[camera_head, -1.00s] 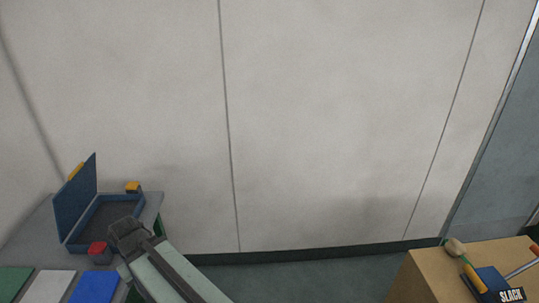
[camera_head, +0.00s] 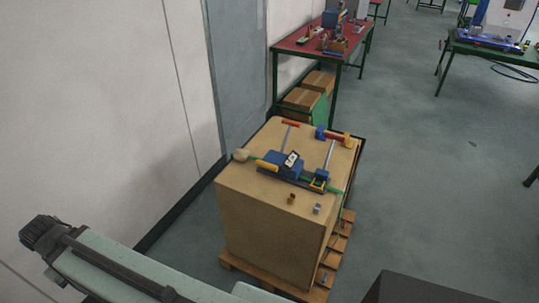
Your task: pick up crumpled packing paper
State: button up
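A small tan, roundish lump (camera_head: 241,155) lies at the left corner of the top of a large brown box. It may be the crumpled packing paper, but it is too small to tell. My gripper (camera_head: 40,232) is at the lower left, in front of the white wall and well apart from the box. Its fingers are dark and small, and I cannot see whether they are open or shut.
The large brown box (camera_head: 265,232) stands on a wooden pallet (camera_head: 338,248); blue, yellow and red tools lie on top. A red-topped table (camera_head: 300,38) with cartons (camera_head: 303,99) beneath stands behind. A green-framed table (camera_head: 487,46) is at the far right. Open floor (camera_head: 430,170) lies right.

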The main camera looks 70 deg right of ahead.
aim_at(241, 155)
jog(key=z, duration=0.35)
jog(key=i, duration=1)
jog(key=u, duration=0.05)
